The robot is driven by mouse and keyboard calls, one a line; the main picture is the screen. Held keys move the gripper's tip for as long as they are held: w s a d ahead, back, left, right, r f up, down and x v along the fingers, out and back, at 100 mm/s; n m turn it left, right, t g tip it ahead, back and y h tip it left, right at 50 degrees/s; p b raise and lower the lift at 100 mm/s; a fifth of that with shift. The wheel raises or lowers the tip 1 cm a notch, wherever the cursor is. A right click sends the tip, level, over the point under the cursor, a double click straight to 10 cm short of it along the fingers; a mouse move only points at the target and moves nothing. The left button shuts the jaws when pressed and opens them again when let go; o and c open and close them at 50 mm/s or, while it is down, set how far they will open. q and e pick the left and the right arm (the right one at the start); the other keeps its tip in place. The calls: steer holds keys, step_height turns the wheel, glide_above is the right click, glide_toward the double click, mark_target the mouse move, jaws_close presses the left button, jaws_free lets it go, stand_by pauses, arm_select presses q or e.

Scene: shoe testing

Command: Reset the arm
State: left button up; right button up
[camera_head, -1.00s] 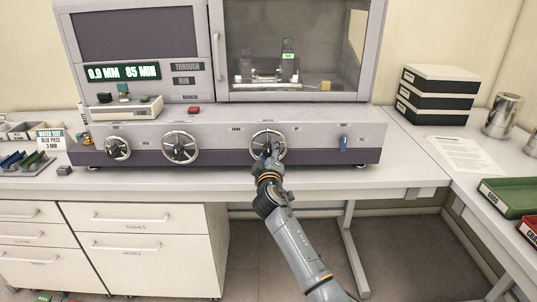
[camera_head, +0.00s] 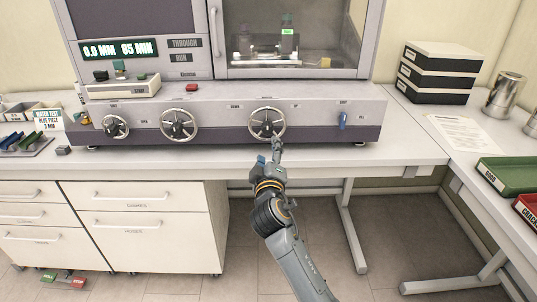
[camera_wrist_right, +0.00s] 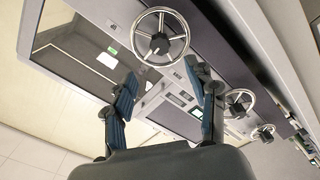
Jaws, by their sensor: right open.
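My right gripper (camera_head: 268,154) is in front of the testing machine (camera_head: 220,112), just below and apart from its right handwheel (camera_head: 267,122). In the right wrist view the gripper (camera_wrist_right: 167,98) has its two fingers spread, with nothing between them. The right handwheel (camera_wrist_right: 160,36) shows beyond the fingers in that view, clear of them. My left gripper does not show in either view.
Two more handwheels (camera_head: 178,124) (camera_head: 115,126) and a blue switch (camera_head: 342,120) are on the machine front. Black-and-white boxes (camera_head: 440,72), a metal canister (camera_head: 503,95) and a green tray (camera_head: 508,174) stand at right. Open floor lies under the bench.

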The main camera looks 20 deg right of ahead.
steer(key=shift+s, duration=0.2)
steer(key=s+a+f+g+y, duration=0.1)
steer(key=s+f+g+y, duration=0.1)
steer(key=f, duration=1.1)
steer(key=s+a+f+g+y, duration=0.1)
steer(key=s+f+g, duration=0.15)
steer(key=f, duration=1.05)
steer(key=s+f+g+y, duration=0.1)
steer(key=s+f+g, duration=0.1)
steer(key=s+f, duration=0.45)
steer(key=s+f+g, duration=0.2)
steer(key=s+f, duration=0.1)
steer(key=f, duration=0.7)
steer(key=s+d+f+m+g, duration=0.2)
steer(key=s+f, duration=0.5)
steer(key=s, duration=0.8)
steer(key=s+d+f+m+g, duration=0.2)
steer(key=s+f, duration=0.6)
steer(key=s, duration=0.6)
steer(key=s+d+f+m+g+y, duration=0.1)
steer(key=s+f+g, duration=0.3)
steer(key=s+f, duration=0.4)
steer(key=s+d, duration=0.1)
steer(key=s, duration=0.6)
steer(key=shift+s+f+m, duration=0.15)
steer(key=shift+s+m, duration=0.2)
steer(key=shift+m, duration=0.05)
